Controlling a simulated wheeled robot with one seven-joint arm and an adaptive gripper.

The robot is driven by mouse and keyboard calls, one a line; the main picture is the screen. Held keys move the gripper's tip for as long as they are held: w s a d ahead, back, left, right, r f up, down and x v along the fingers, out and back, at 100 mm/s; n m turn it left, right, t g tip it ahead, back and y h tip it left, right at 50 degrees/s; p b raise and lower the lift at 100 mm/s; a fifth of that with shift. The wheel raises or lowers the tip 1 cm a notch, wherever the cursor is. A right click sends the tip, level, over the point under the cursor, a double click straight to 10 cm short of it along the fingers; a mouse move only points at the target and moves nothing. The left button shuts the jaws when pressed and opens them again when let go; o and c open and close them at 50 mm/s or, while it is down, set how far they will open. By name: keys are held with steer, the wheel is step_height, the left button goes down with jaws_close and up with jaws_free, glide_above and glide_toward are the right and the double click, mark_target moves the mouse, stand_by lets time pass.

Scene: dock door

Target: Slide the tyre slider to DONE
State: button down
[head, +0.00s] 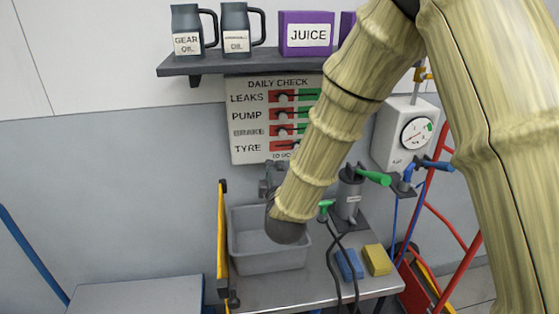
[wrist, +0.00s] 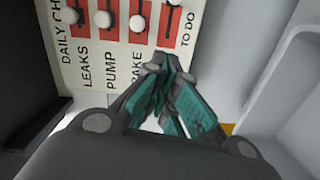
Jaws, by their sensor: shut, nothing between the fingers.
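The daily check board (head: 240,125) hangs on the wall, with LEAKS, PUMP, BRAKE and TYRE rows. In the wrist view the board (wrist: 120,45) is turned sideways. The tyre slider's pale knob (wrist: 174,2) is cut by the top edge, above a stretch of bare red track; the other three knobs sit lower, on red. In the head view my arm hides the tyre knob and the right end of its row. My gripper (wrist: 165,66) is shut and empty, its tips near the TYRE label end, apart from the knob. In the head view my gripper (head: 268,178) is below the board.
A grey bin (head: 268,262) stands on the metal bench below my gripper. A grey pump with a green handle (head: 373,177), a blue block (head: 349,264) and a yellow block (head: 377,260) are to the right. A shelf (head: 225,66) with jugs is above the board.

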steer(key=w+d+p, duration=0.1)
steer(key=w, duration=0.2)
steer(key=w+d+p, duration=0.1)
steer(key=w, duration=0.2)
steer(key=w+d+f+p, duration=0.1)
steer(key=w, duration=0.3)
steer(key=shift+w+d+p, duration=0.1)
steer(key=shift+p, duration=0.25)
